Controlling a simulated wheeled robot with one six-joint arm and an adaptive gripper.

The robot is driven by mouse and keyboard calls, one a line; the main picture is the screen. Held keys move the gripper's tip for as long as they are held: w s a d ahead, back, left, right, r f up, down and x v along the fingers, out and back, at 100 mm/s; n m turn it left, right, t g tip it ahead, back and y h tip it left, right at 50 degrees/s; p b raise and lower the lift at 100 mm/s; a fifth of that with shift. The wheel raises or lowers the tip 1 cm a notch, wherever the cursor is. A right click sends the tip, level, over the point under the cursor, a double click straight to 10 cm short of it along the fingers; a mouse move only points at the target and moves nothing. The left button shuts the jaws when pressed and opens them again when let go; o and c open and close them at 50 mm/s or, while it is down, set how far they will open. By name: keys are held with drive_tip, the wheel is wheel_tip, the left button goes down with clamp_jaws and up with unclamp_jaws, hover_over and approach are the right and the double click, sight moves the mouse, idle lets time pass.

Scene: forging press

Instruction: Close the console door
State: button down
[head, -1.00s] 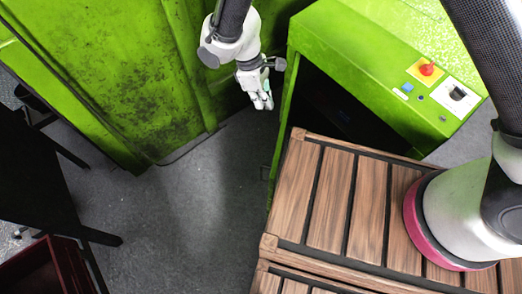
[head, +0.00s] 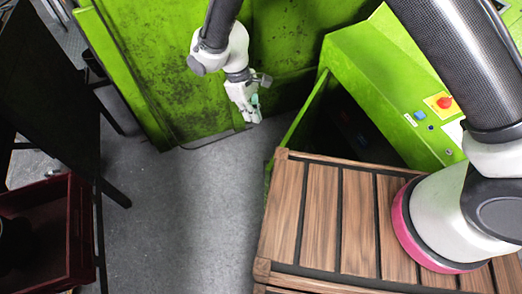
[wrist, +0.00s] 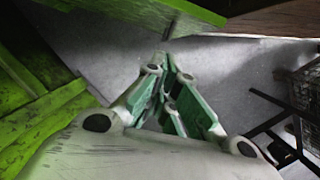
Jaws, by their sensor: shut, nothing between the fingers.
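The green console (head: 365,60) stands at the upper right, its front opening dark. Its door (head: 304,111) stands open, seen nearly edge-on as a thin green panel at the left side of the opening. My gripper (head: 254,115) is shut and empty, hanging left of the door with a gap between them. In the wrist view, my gripper's green-padded fingers (wrist: 168,85) point toward the grey floor. A green panel, seemingly the door (wrist: 150,14), spans the top of that view, beyond the fingertips. I cannot tell its exact distance.
My arm's base stands on a slatted wooden platform (head: 311,215) close to the door's lower end. A stained green machine panel (head: 150,75) is behind my gripper. A black table (head: 50,100) and dark red crate (head: 75,240) stand left. Grey floor between is clear.

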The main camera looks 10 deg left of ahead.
drive_tip(key=s+d+f, duration=0.3)
drive_tip(key=d+f, duration=0.2)
drive_tip(key=f, duration=0.4)
drive_tip(key=shift+d+f, duration=0.35)
